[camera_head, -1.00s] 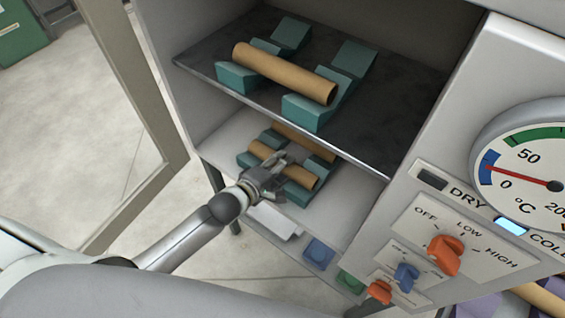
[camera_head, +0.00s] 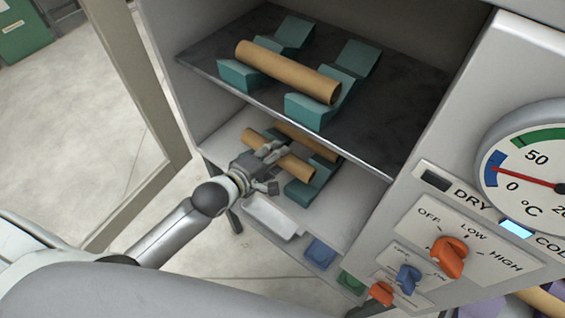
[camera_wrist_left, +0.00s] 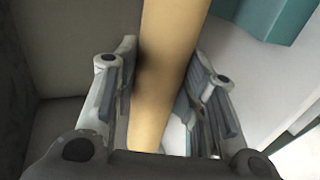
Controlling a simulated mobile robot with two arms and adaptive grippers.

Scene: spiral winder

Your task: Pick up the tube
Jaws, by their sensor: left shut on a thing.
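A tan cardboard tube (camera_head: 291,164) is at the lower shelf of the open cabinet, above the front of a teal holder (camera_head: 303,191). My left gripper (camera_head: 268,153) is shut on this tube near its middle. In the left wrist view the tube (camera_wrist_left: 165,70) runs between the two fingers of my left gripper (camera_wrist_left: 166,85). A second tan tube (camera_head: 315,143) lies behind it on the lower shelf. A third tube (camera_head: 287,72) rests on teal V-shaped holders (camera_head: 309,111) on the upper shelf. My right gripper is not in view.
The dark upper shelf (camera_head: 400,137) overhangs the lower shelf (camera_head: 345,205). A panel with a dial (camera_head: 535,165) and knobs (camera_head: 448,256) stands at the right. An open door frame (camera_head: 135,95) stands at the left.

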